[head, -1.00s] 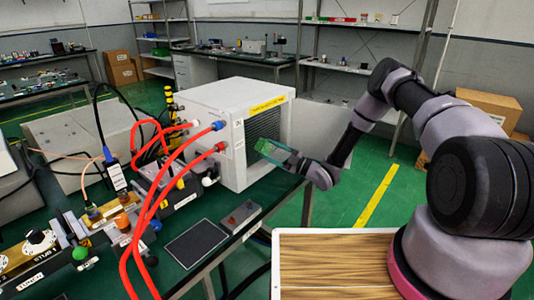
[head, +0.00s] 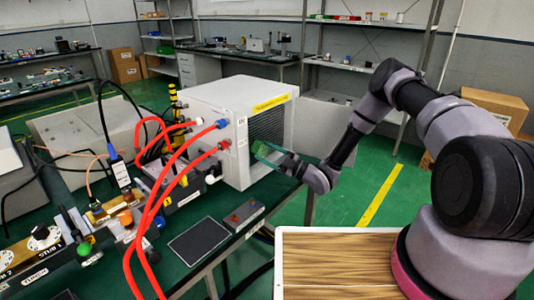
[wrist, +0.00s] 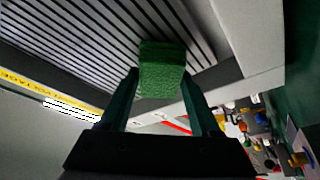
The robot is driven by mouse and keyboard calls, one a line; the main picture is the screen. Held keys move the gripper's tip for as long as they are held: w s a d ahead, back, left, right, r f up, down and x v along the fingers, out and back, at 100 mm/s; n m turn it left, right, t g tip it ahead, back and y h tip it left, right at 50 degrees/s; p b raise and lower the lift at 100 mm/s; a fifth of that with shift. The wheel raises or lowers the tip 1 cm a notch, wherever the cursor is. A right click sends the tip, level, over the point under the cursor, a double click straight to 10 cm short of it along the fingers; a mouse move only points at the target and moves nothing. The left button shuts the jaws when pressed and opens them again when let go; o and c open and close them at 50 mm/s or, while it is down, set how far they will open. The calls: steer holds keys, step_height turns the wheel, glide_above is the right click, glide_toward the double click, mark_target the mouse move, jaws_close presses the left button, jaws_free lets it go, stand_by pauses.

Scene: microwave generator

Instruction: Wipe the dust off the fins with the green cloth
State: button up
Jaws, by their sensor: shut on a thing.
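The fins (wrist: 85,38) are a panel of parallel light slats with dark gaps, set in the side of a white box (head: 215,115); they also show in the head view (head: 268,128). My gripper (wrist: 161,85) is shut on the green cloth (wrist: 162,70), a folded textured pad between the fingertips. The cloth is at the fins, near one edge of the panel in the wrist view. In the head view, the cloth (head: 262,149) is beside the lower part of the fins. Whether it presses on them I cannot tell. I cannot make out dust on the slats.
Red hoses (head: 172,170) run to the left face of the box. A yellow label (head: 271,103) sits above the fins. A green bench (head: 185,215) carries a black pad (head: 199,240) and a small grey box (head: 244,215). Green floor is open to the right.

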steer(key=shift+s+d, duration=0.9)
steer(key=shift+d, duration=0.25)
steer(key=shift+s+d, duration=0.9)
steer(key=shift+d, duration=0.25)
steer(key=shift+s+d, duration=0.9)
steer(key=shift+d, duration=0.3)
